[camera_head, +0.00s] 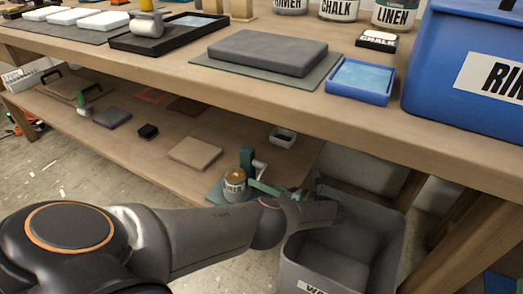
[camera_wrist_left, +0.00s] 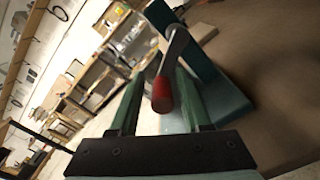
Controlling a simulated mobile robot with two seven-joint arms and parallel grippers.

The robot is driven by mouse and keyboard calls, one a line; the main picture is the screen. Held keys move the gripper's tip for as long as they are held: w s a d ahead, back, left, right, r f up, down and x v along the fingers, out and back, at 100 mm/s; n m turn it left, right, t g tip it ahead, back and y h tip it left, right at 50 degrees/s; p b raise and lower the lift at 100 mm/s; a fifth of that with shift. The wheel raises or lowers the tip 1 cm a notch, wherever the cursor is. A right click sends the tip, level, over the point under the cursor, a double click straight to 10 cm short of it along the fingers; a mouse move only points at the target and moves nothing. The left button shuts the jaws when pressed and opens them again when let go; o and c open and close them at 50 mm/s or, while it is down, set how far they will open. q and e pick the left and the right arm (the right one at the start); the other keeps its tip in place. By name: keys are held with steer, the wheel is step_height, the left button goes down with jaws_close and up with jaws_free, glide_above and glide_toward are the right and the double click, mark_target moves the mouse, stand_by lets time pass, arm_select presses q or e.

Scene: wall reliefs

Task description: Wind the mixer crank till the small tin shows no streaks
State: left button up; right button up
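The mixer (camera_head: 246,158) is a dark green stand on the lower shelf, with a pale crank part at its right side. The small tin (camera_head: 234,188) stands at its foot. Its top looks brown, and streaks are too small to make out. My left gripper (camera_head: 258,186) reaches in beside the tin and mixer. In the left wrist view its two green fingers (camera_wrist_left: 158,78) are apart, with the crank's red knob (camera_wrist_left: 162,95) between them and gaps seeming to show on both sides. The grey crank arm (camera_wrist_left: 177,48) runs up from the knob to the green stand (camera_wrist_left: 215,85).
A grey bin (camera_head: 345,245) stands in front of the shelf, under my left wrist. The tabletop (camera_head: 200,75) overhangs the shelf (camera_head: 150,155). A small dark tray (camera_head: 282,136) and a tan board (camera_head: 195,153) lie near the mixer. A blue tub (camera_head: 440,70) stands above right.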

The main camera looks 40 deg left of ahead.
arm_select(q)
jaws_close()
steer(key=shift+w+f+n+b, duration=0.1)
steer(key=shift+f+n+b, duration=0.25)
steer(key=shift+n+b, duration=0.25)
steer(key=shift+o, duration=1)
jaws_free()
steer(key=shift+r, duration=0.1)
